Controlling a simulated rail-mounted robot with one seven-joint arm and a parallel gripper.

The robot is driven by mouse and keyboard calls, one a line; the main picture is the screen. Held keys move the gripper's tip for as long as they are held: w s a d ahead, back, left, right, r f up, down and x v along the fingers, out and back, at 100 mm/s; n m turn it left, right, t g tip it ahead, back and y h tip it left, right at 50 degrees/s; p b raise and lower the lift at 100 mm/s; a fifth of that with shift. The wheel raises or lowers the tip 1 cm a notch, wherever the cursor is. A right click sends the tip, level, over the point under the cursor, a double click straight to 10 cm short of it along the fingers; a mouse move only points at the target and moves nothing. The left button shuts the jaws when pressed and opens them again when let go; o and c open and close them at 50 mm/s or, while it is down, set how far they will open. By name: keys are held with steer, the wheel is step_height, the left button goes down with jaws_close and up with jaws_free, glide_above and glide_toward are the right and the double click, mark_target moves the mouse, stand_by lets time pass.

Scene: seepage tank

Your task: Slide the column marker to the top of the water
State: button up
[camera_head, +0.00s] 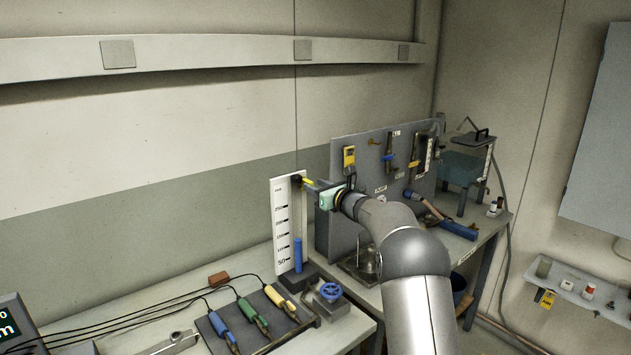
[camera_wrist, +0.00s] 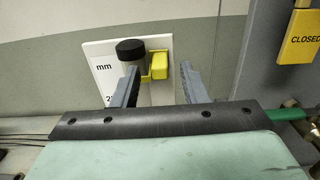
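The column stands in front of a white mm scale board (camera_head: 281,225), with blue water (camera_head: 298,255) filling its lower part to a little above the 100 level. The yellow column marker (camera_head: 308,182) sits high up near the column's black cap, well above the water. In the wrist view the yellow marker (camera_wrist: 158,65) is beside the tube, just below the black cap (camera_wrist: 130,48). My gripper (camera_wrist: 158,84) is open, with one grey finger on each side of the marker and a gap showing. The water is hidden in the wrist view.
A blue valve wheel (camera_head: 330,291) stands at the column's foot. A tray with blue, green and yellow probes (camera_head: 245,318) lies to the left. A grey tool panel (camera_head: 360,165) rises behind my arm. A yellow CLOSED tag (camera_wrist: 300,38) hangs at right in the wrist view.

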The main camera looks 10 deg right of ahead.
steer(key=shift+w+a, duration=0.2)
steer(key=shift+w, duration=0.2)
steer(key=shift+c, duration=0.3)
jaws_close()
step_height(320, 180, down, 18)
steer(key=b, duration=1.6)
steer(key=shift+f+b, duration=0.25)
steer(key=shift+b, duration=0.05)
steer(key=shift+o, duration=0.3)
jaws_free()
steer(key=b+v, duration=0.3)
steer(key=v, duration=1.4)
steer(key=shift+s, duration=0.2)
